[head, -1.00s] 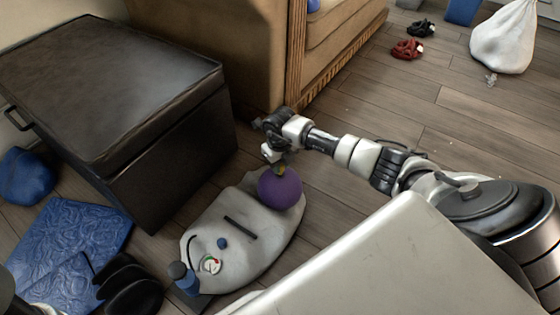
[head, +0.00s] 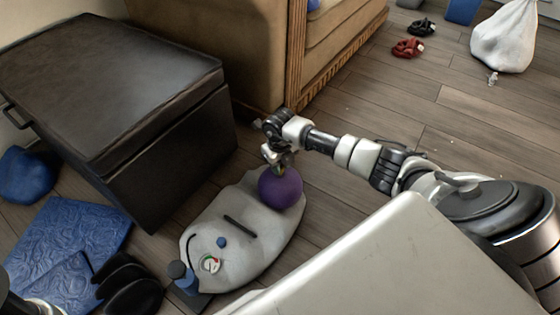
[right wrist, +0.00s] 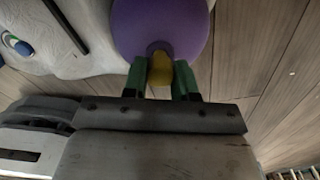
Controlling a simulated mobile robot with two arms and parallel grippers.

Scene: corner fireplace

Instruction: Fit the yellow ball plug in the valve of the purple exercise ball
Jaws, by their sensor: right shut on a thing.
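The purple exercise ball (head: 280,188) rests on the pale mat-like item (head: 235,255) on the floor. It also shows at the top of the right wrist view (right wrist: 160,22), with a darker purple ring, the valve (right wrist: 158,47), facing the gripper. My right gripper (right wrist: 162,78) is shut on the yellow ball plug (right wrist: 160,70), held between its green fingertips. The plug's far end meets the valve ring; how deep it sits I cannot tell. In the head view my right gripper (head: 279,162) is just above the ball and hides most of the plug. My left gripper is not clearly seen.
A dark storage bench (head: 115,100) stands at the left, and a tan sofa (head: 265,50) behind. A blue mat (head: 75,235), black items (head: 130,287) and a blue bottle-like item (head: 186,282) lie in front. The wooden floor right of the ball (head: 335,190) is clear.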

